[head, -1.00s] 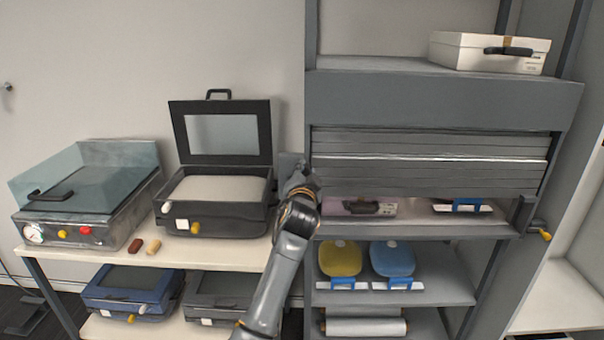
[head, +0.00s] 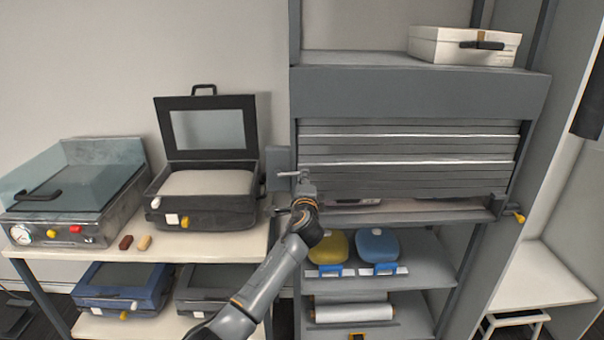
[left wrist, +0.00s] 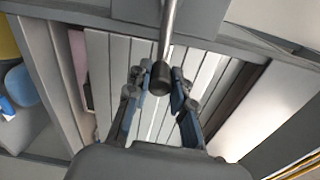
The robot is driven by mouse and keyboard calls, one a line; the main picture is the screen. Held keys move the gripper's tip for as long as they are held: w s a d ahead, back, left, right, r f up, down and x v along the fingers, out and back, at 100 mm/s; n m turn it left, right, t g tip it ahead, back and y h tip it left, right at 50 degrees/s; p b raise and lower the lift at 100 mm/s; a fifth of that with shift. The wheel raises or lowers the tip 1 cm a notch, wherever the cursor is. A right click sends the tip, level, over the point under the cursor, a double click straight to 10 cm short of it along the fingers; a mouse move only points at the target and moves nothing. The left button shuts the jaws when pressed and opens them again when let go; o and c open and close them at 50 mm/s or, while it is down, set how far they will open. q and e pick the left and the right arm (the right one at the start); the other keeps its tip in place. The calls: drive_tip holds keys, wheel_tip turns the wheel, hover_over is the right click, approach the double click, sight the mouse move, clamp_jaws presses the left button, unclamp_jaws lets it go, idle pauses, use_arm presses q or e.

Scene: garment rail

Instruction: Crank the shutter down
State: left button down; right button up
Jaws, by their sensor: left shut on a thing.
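The grey slatted shutter (head: 405,160) hangs in the cabinet below a plain grey header, lowered over most of its opening; a low gap remains under its bottom edge. The crank (head: 292,173) is on the cabinet's left side, beside the shutter. My left gripper (head: 304,186) is at the crank, its fingers small and partly hidden in the head view. In the left wrist view, my left gripper (left wrist: 160,88) is shut around the dark knob of the crank handle (left wrist: 159,77), whose metal rod runs up from it. My right gripper is not in view.
A table (head: 215,252) at left carries an open black case (head: 205,200) and a glass-lidded machine (head: 70,195). A yellow item (head: 328,243) and a blue item (head: 377,245) stand on the shelf below the shutter. A white box (head: 462,46) sits on top.

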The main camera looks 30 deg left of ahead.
use_arm(q)
wheel_tip(320, 180, down, 6)
drive_tip(key=s+a+m+p, duration=0.1)
drive_tip(key=a+m+p, duration=0.1)
drive_tip(key=m, duration=0.7)
drive_tip(key=shift+y, duration=0.3)
drive_tip(key=shift+s+m+p, duration=0.15)
drive_tip(key=shift+m+p, duration=0.15)
drive_tip(key=c, duration=1.1)
unclamp_jaws()
drive_tip(key=shift+c, duration=0.2)
drive_tip(key=shift+d, duration=0.1)
drive_tip(key=v, duration=1.2)
drive_tip(key=shift+r, duration=0.15)
